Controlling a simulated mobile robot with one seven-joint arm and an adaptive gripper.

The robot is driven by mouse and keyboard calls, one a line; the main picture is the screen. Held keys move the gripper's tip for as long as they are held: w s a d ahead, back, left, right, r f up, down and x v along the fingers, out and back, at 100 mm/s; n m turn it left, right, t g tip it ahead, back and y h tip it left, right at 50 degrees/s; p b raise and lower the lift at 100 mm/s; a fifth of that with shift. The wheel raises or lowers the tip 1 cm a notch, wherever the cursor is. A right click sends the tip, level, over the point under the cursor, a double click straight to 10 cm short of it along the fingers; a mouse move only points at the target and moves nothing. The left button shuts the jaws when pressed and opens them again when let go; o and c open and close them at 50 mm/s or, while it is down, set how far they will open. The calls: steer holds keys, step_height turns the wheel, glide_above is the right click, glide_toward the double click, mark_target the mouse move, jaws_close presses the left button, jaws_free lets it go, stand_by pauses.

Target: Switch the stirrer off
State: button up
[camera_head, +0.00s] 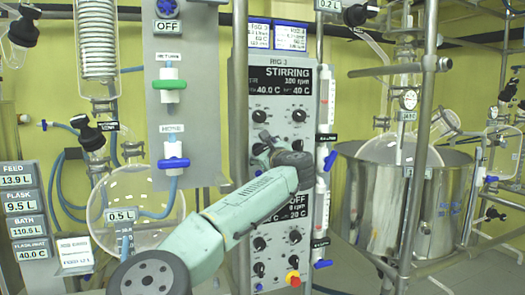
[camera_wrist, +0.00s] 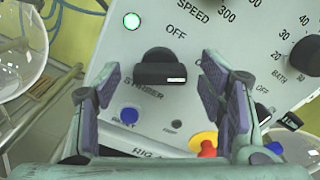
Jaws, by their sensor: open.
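The black stirrer knob (camera_wrist: 160,68) shows in the wrist view on a light grey panel, with the label STIRRER below it. A lit green lamp (camera_wrist: 132,20) is above it to the left. The knob has a white mark at its lower right. My gripper (camera_wrist: 158,82) is open, one finger on each side of the knob, with visible gaps to it. In the head view my gripper (camera_head: 264,150) is in front of the control column. The upper panel's display (camera_head: 283,80) reads STIRRING; my gripper and wrist hide part of the column.
A red-and-yellow button (camera_wrist: 205,145) and a blue button (camera_wrist: 128,115) sit below the knob. A lower panel has black knobs (camera_head: 260,243) and its own red button (camera_head: 293,278). Glassware (camera_head: 135,210) stands left, a metal bath (camera_head: 365,200) right.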

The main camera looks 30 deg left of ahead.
steer(key=shift+c, duration=0.3)
steer(key=c, duration=1.1)
steer(key=shift+f+n, duration=0.15)
steer(key=shift+n, duration=0.25)
steer(key=shift+f+n+b, duration=0.1)
steer(key=shift+n+b, duration=0.5)
steer(key=shift+n, duration=0.1)
steer(key=n+b, duration=0.1)
steer(key=n, duration=0.2)
steer(key=n+b, duration=0.1)
steer(key=n, duration=0.3)
steer(key=shift+f, duration=0.1)
steer(key=shift+a+n+b, duration=0.1)
steer(key=shift+n+b, duration=0.35)
steer(key=shift+n, duration=0.75)
steer(key=shift+s+n, duration=0.1)
steer(key=shift+n, duration=0.2)
